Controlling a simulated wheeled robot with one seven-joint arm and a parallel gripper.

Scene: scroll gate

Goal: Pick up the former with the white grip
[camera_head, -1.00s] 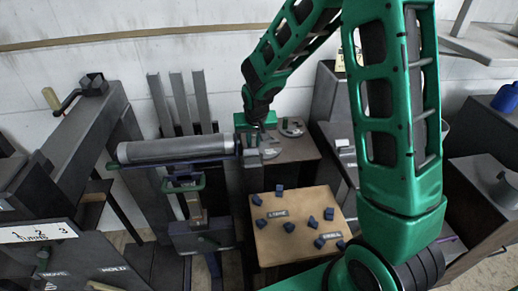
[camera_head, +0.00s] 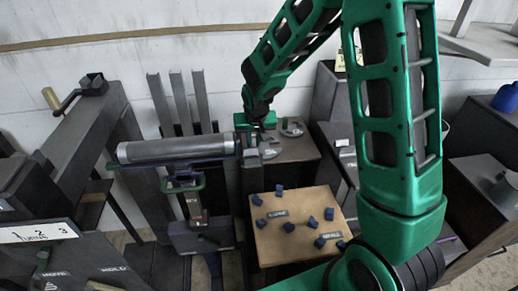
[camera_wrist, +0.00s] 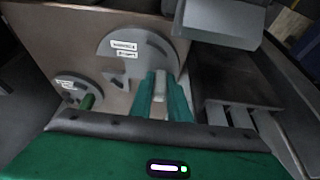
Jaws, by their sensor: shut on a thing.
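The former with the white grip (camera_wrist: 160,82) is a grey half-round plate (camera_wrist: 135,48) with two white labels in the wrist view. My gripper (camera_wrist: 165,96) has its two teal fingers shut on the white grip, one on each side. A smaller grey former with a green grip (camera_wrist: 87,102) lies to the left with its own label. In the head view my gripper (camera_head: 254,137) is over the dark stand at the back, and grey formers (camera_head: 292,128) lie on that stand. I cannot tell whether the held former is clear of the surface.
A grey roller (camera_head: 175,149) lies level just left of my gripper. A tan board (camera_head: 283,218) with several blue pieces is in front. Grey upright posts (camera_head: 182,104) stand behind the roller. In the wrist view a grey block (camera_wrist: 222,20) is close beyond the former.

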